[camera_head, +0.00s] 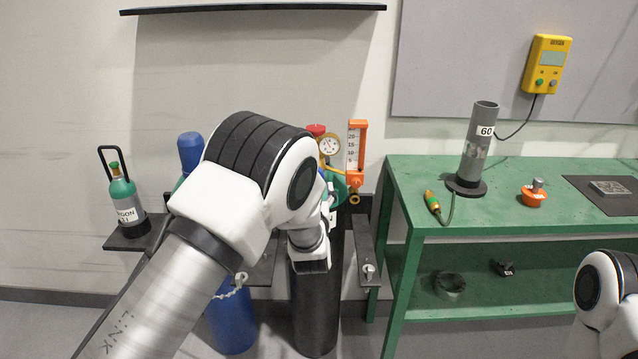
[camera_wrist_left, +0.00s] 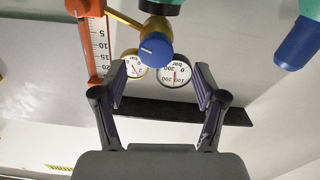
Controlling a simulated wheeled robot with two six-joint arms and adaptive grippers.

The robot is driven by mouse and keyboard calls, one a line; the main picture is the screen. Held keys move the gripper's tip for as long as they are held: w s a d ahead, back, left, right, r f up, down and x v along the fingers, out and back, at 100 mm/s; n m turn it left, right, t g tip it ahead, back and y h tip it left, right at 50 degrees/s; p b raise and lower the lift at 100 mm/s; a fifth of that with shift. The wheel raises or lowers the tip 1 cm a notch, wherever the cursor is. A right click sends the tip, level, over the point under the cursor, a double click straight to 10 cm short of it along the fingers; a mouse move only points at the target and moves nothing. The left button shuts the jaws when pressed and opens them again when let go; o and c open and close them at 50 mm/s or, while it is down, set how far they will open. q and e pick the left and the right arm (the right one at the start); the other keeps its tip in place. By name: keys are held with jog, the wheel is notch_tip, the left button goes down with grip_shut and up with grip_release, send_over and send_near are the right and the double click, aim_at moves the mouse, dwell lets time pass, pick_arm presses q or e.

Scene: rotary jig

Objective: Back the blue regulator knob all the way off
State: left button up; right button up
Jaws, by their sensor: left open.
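The blue regulator knob (camera_wrist_left: 155,50) shows in the left wrist view, with a short white mark on its face. It sits just beyond the fingertips of my left gripper (camera_wrist_left: 160,72), roughly midway between them. The gripper is open, and no finger visibly touches the knob. Two round gauges flank the knob, a left gauge (camera_wrist_left: 134,66) and a right gauge (camera_wrist_left: 175,72). In the head view my left arm hides the knob and the gripper; one gauge (camera_head: 329,144) shows. My right arm shows at the lower right, its gripper out of frame.
An orange flowmeter (camera_head: 356,148) stands beside the gauges and is close to the left finger in the wrist view. A black cylinder (camera_head: 314,310) and a blue cylinder (camera_head: 232,322) stand below my left arm. A green bench (camera_head: 420,190) is at right.

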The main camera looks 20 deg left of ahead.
pick_arm(q)
jog(key=x, duration=0.6)
jog(key=shift+w+d+p, duration=0.15)
jog(key=shift+p, duration=0.15)
jog(key=shift+d, duration=0.15)
jog(key=c, duration=1.2)
jog(key=shift+o, duration=0.3)
